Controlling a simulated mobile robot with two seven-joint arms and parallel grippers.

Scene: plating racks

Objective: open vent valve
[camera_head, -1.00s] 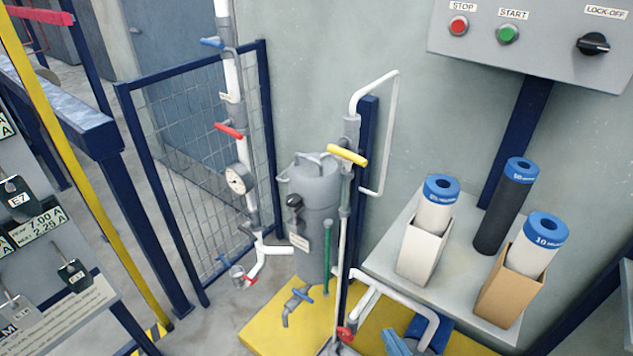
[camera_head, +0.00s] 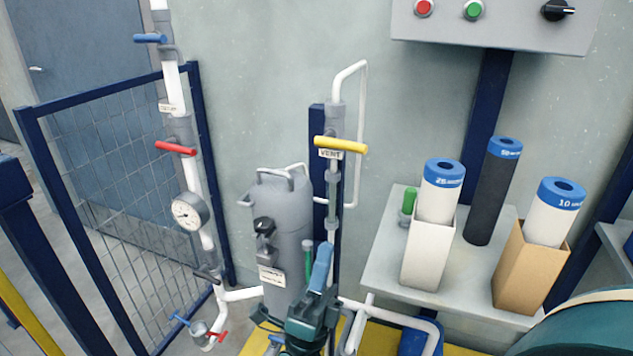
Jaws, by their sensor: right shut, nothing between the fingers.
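The vent valve has a yellow handle (camera_head: 341,145) above a tag reading VENT (camera_head: 330,154). The handle lies roughly level, across the upright vent pipe (camera_head: 335,120), at the blue post. My right gripper (camera_head: 322,258) has blue fingers and points up from the bottom middle. Its fingers are together and empty, below the yellow handle and apart from it in the picture. It overlaps the lower pipe and part of the grey filter housing (camera_head: 285,215). My left gripper is not in view.
At left, a white pipe carries a blue handle (camera_head: 150,38), a red handle (camera_head: 175,148) and a gauge (camera_head: 187,212). A shelf (camera_head: 385,265) at right holds cartridges, two in boxes. A control panel (camera_head: 500,25) hangs above.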

